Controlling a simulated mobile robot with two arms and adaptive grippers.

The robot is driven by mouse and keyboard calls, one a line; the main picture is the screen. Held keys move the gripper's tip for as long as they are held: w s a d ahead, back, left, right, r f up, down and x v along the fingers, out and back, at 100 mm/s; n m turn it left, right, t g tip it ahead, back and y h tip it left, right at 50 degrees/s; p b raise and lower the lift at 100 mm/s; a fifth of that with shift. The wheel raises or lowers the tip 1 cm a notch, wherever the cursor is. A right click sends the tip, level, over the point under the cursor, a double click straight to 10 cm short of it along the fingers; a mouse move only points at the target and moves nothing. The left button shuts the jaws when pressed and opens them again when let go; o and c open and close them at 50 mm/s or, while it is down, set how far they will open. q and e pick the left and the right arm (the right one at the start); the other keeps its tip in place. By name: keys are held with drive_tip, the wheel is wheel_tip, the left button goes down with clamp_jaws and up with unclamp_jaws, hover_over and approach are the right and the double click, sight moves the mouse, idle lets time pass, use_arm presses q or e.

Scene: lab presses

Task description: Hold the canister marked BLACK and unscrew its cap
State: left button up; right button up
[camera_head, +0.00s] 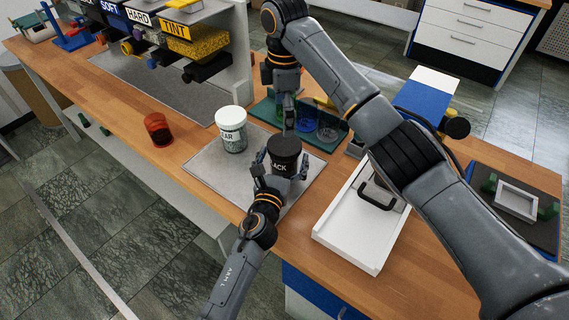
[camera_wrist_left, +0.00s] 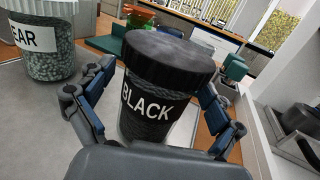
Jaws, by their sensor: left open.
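The canister marked BLACK (camera_head: 279,168) stands upright on the grey mat (camera_head: 212,171), with its ridged black cap (camera_head: 285,146) on top. In the left wrist view the canister (camera_wrist_left: 150,108) fills the middle, its white lettering facing me and its wide cap (camera_wrist_left: 170,52) above. My left gripper (camera_head: 282,164) is open, with one finger on each side of the canister below the cap. Whether the pads touch it is unclear. My right gripper (camera_head: 288,118) points down just behind the canister, apart from the cap; its fingertips are too small to read.
A white-capped canister marked CLEAR, partly readable (camera_head: 232,138), stands left of the black one. A red jar (camera_head: 158,130) is farther left. A green rack (camera_head: 268,108) with cups is behind. A white tray (camera_head: 340,228) with a black-handled piece lies right. Shelf bins stand at back left.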

use_arm(q)
drive_tip(key=shift+w+d, duration=0.1)
drive_tip(key=shift+w, duration=0.2)
